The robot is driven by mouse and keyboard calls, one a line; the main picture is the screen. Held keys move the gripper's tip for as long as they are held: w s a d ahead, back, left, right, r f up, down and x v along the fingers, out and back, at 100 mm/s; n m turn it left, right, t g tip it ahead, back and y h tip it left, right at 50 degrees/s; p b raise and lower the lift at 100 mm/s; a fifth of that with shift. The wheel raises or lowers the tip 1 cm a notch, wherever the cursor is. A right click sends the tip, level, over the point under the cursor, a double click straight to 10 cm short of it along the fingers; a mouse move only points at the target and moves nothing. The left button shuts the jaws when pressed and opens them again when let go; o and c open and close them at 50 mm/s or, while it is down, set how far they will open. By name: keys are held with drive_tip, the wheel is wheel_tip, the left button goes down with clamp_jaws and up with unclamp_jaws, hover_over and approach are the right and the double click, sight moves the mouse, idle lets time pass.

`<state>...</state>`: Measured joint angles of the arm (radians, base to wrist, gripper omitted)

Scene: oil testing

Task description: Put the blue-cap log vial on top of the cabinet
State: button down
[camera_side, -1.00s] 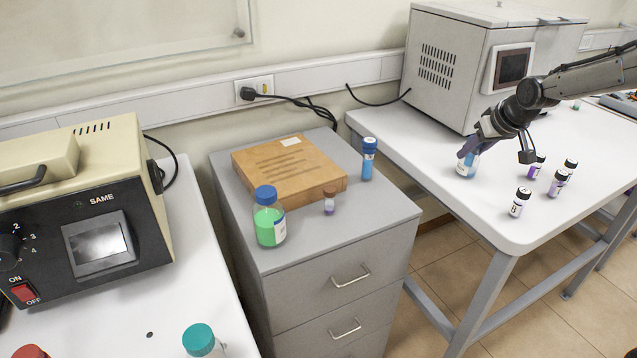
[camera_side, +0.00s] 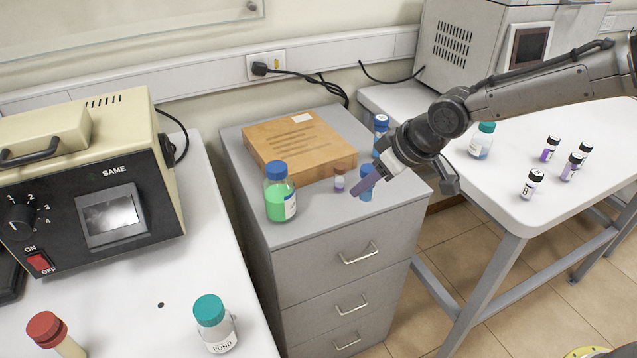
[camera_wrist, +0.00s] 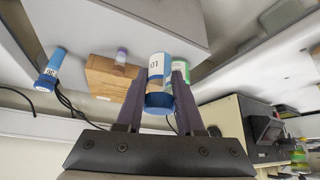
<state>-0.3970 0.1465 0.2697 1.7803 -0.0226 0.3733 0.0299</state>
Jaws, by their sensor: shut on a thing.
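My gripper (camera_side: 368,178) is shut on a blue-cap vial (camera_side: 366,194), which is over the front right part of the cabinet (camera_side: 320,225). In the wrist view, the vial (camera_wrist: 160,84) sits between both fingers, with its blue cap and a white label showing. The fingers hide much of it in the side view, and I cannot tell whether its base touches the cabinet top. Another blue-cap vial (camera_side: 381,124) stands upright behind my gripper at the cabinet's right edge; it also shows in the wrist view (camera_wrist: 50,70).
On the cabinet are a wooden box (camera_side: 305,148), a blue-cap green bottle (camera_side: 279,200) and a small purple vial (camera_side: 339,180). A teal-cap bottle (camera_side: 482,142) and several dark-cap vials (camera_side: 531,184) stand on the right table. A beige instrument (camera_side: 85,180) is left.

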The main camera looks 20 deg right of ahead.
drive_tip(key=w+a+f, duration=0.1)
drive_tip(key=w+f, duration=0.1)
drive_tip(key=w, duration=0.1)
drive_tip(key=w+a+f, duration=0.1)
drive_tip(key=w+f, duration=0.2)
drive_tip(key=w+a+f, duration=0.2)
drive_tip(key=w, duration=0.1)
drive_tip(key=shift+w+f, duration=0.25)
drive_tip(key=shift+w, duration=0.1)
drive_tip(key=shift+x, duration=0.8)
drive_tip(key=shift+w+f, duration=0.2)
drive_tip(key=shift+f, duration=1.4)
drive_tip(key=shift+f, duration=0.2)
drive_tip(key=c, duration=0.5)
unclamp_jaws()
drive_tip(key=shift+r, duration=0.1)
